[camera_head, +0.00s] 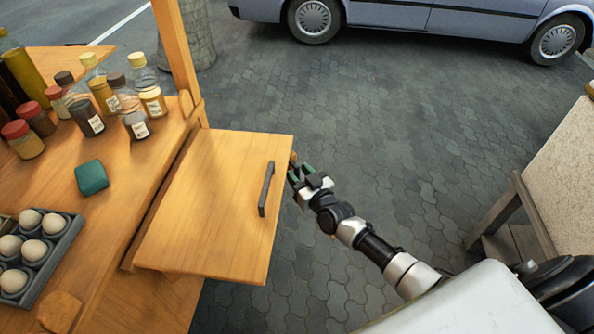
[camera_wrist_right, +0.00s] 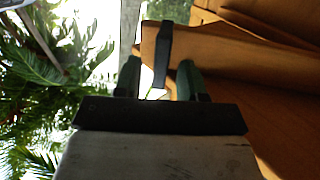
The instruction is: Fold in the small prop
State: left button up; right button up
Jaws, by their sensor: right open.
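A wooden side leaf (camera_head: 215,200) extends level from the cart's right side and has a dark handle (camera_head: 266,188) on its top near the outer edge. My right gripper (camera_head: 296,172) is just beyond the leaf's outer edge, near its far corner, with green fingertips. In the right wrist view the gripper (camera_wrist_right: 158,82) is open, its green fingers apart. A dark bar (camera_wrist_right: 163,45) on a wooden piece (camera_wrist_right: 215,52) shows ahead, between the fingers in the picture; contact cannot be told. The small prop cannot be clearly picked out. My left gripper is out of view.
The cart top holds several bottles and jars (camera_head: 97,124), a green cloth-like block (camera_head: 91,177) and an egg tray (camera_head: 68,240). A wooden post (camera_head: 175,50) rises at the leaf's far end. Paving (camera_head: 400,130) right of the leaf is clear; a table (camera_head: 570,170) stands far right.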

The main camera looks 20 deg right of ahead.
jog(key=s+d, duration=0.1)
jog(key=s, duration=0.8)
jog(key=shift+s+d+p, duration=0.15)
jog(key=shift+d+p, duration=0.05)
jog(key=shift+p, duration=0.15)
